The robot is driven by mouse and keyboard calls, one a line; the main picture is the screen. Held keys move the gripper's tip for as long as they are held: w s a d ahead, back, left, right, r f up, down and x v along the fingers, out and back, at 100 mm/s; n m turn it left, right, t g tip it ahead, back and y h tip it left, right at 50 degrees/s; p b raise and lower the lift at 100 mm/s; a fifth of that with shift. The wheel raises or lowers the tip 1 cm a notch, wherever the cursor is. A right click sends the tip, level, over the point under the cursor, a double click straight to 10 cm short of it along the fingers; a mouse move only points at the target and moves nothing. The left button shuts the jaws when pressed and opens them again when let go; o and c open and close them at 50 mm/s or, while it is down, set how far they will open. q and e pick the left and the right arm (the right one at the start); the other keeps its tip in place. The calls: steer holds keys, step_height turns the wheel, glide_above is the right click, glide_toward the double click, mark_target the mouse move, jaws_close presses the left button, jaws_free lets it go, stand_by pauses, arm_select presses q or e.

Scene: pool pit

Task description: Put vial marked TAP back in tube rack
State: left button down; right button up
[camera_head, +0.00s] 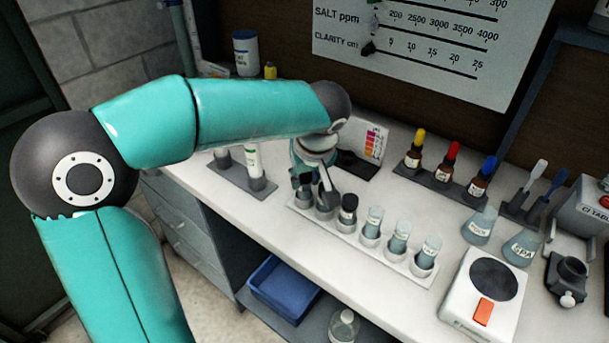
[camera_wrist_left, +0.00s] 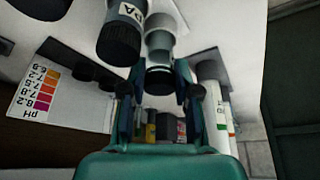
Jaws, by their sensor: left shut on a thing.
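The white tube rack (camera_head: 352,237) stands on the bench, holding several vials in a row. A black-capped vial (camera_head: 348,215) sits in it, and clear vials without dark caps (camera_head: 399,238) stand to its right. My left gripper (camera_head: 318,197) is low over the rack's left end. In the left wrist view my left gripper (camera_wrist_left: 158,98) is shut on a black-capped vial (camera_wrist_left: 159,78), in line with a pale socket. Its label is unreadable, and I cannot tell how deep it sits. A capped vial marked with letters ending "PA" (camera_wrist_left: 122,30) is beside it. My right gripper is out of view.
Dropper bottles with yellow, red and blue tops (camera_head: 447,165) stand behind the rack. A pH colour card (camera_head: 370,145) is behind the gripper. A dark holder with white tubes (camera_head: 254,168) is left. Flasks (camera_head: 479,226) and a white stirrer (camera_head: 482,300) stand right.

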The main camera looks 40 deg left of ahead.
arm_select(q)
steer(key=shift+f, duration=0.25)
steer(key=c, duration=0.8)
jaws_free()
steer(key=shift+o, duration=0.2)
steer(key=shift+r, duration=0.1)
steer(key=shift+r+p, duration=2.2)
steer(key=shift+r, duration=1.25)
steer(key=shift+f, duration=0.1)
